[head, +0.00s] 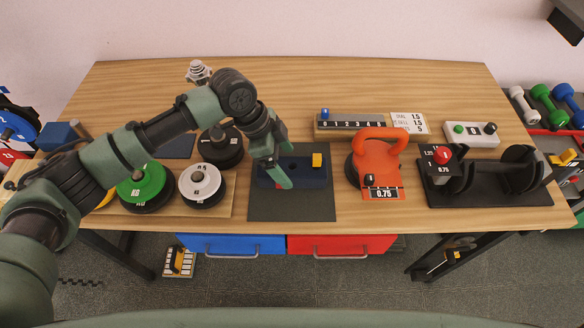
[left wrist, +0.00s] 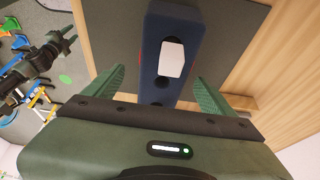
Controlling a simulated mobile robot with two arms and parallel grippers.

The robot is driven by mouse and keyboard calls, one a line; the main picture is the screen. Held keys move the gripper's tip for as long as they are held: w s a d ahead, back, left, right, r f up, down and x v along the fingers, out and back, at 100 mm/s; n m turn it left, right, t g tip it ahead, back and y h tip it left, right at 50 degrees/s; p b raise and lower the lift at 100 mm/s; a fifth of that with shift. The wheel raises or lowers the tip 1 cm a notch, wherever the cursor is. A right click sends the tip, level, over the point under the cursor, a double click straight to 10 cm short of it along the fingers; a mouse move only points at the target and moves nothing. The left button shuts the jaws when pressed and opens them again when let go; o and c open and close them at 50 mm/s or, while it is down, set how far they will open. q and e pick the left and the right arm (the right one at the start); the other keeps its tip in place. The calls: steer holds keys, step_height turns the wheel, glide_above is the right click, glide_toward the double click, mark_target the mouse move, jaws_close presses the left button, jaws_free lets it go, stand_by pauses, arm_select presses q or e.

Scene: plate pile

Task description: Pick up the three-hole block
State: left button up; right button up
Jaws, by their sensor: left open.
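The three-hole block (head: 300,181) is a long dark blue bar with round holes in its top. It lies on a dark grey mat (head: 290,209) near the middle of the table. A small upright piece (head: 317,160), yellow in the head view, stands at its right end. My left gripper (head: 284,168) is open over the block's left part, hiding some of it. In the left wrist view the block (left wrist: 163,88) runs between the two spread green fingers, with visible gaps beside it. Contact cannot be told.
Green (head: 140,182) and white (head: 200,182) weight discs stand left of the mat. An orange kettlebell-like object (head: 378,160) stands close on the right. A numbered rail (head: 350,124) lies behind, and a black cradle (head: 490,185) is further right. The mat's front strip is clear.

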mark_target(291, 171)
arm_select(q)
steer(key=p+x, duration=0.1)
steer(key=x, duration=0.2)
steer(key=shift+w+f, duration=0.2)
steer(key=shift+f, duration=0.2)
steer(key=shift+d+f, duration=0.2)
steer(key=shift+f, duration=0.2)
steer(key=shift+r, duration=0.1)
steer(key=c, duration=1.7)
arm_select(e)
steer(key=shift+w+r, duration=0.45)
steer(key=shift+r, duration=0.3)
arm_select(q)
steer(key=shift+r, duration=0.15)
